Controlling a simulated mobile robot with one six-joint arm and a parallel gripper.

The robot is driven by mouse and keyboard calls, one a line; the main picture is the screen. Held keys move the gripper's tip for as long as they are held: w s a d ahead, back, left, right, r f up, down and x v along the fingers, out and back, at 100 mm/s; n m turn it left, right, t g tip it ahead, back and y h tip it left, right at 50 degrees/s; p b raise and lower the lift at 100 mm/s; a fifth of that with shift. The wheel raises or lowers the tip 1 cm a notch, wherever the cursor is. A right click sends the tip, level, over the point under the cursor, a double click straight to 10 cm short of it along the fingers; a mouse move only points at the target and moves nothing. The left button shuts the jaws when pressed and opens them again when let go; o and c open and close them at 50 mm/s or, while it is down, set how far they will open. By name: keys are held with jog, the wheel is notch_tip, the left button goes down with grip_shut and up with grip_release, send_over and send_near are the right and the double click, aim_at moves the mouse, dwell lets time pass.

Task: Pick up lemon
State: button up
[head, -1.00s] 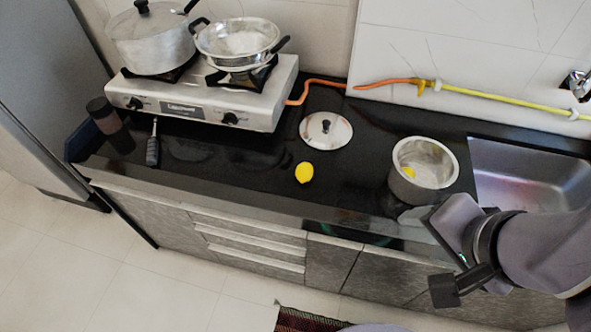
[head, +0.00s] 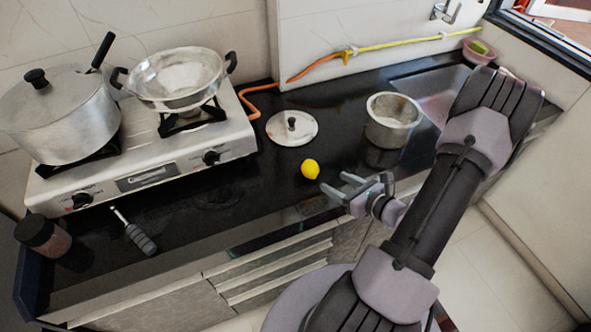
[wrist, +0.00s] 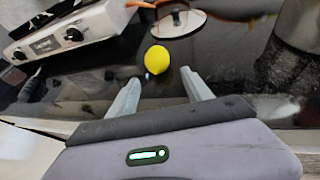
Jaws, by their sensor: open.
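A yellow lemon (head: 310,169) lies on the black countertop, near its front edge and in front of a round lid. In the wrist view the lemon (wrist: 157,60) sits just beyond my fingertips, near the middle between them. My gripper (head: 335,186) is open and empty, close to the lemon on its right and front side in the head view. In the wrist view the two fingers of my gripper (wrist: 160,80) are spread apart. I see no contact with the lemon.
A steel pot (head: 392,121) stands behind my gripper. The round lid (head: 292,129) lies behind the lemon. A gas stove (head: 150,150) with a lidded pot (head: 62,118) and a pan (head: 180,82) is at left. A screwdriver-like tool (head: 138,236) and a jar (head: 48,240) lie front left. The sink (head: 432,92) is right.

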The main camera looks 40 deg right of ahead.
aim_at(316, 172)
jog(key=b+x, duration=0.1)
jog(key=x, duration=0.5)
jog(key=shift+w+f, duration=0.15)
jog(key=shift+w, duration=0.05)
jog(key=x, duration=0.1)
jog(key=b+x, duration=0.1)
jog(key=x, duration=0.1)
jog(key=b+x, duration=0.1)
jog(key=x, duration=0.1)
jog(key=shift+w+a+r, duration=0.15)
jog(key=shift+a+r, duration=0.05)
jog(key=shift+a, duration=0.1)
jog(key=shift+r, duration=0.1)
